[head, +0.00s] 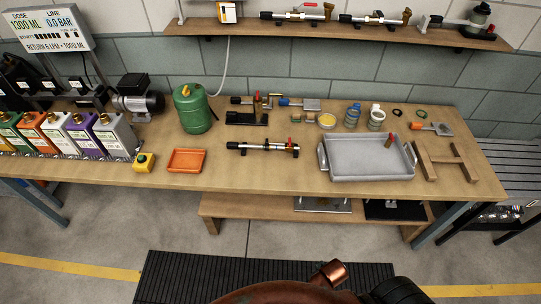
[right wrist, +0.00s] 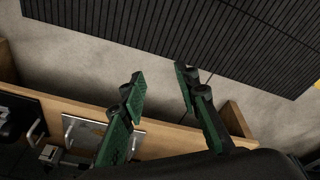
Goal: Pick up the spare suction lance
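A lance-like rod with black ends, a silver middle and a red part (head: 262,147) lies on the bench between the orange tray and the grey tray. Two similar rods with brass ends, one on the left (head: 295,15) and one on the right (head: 375,19), lie on the wall shelf. I cannot tell which one is the spare suction lance. My right gripper (right wrist: 158,80) shows in the right wrist view with its green-padded fingers apart and nothing between them. It is over the floor by the low shelf. My left gripper is not in view.
The bench (head: 120,178) carries a green tank (head: 193,108), an orange tray (head: 187,160), a grey tray (head: 368,171), a wooden stand (head: 446,161) and several coloured jugs at the left. A low wooden shelf (head: 260,208) sits under it. A black ribbed mat (head: 180,275) lies on the floor.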

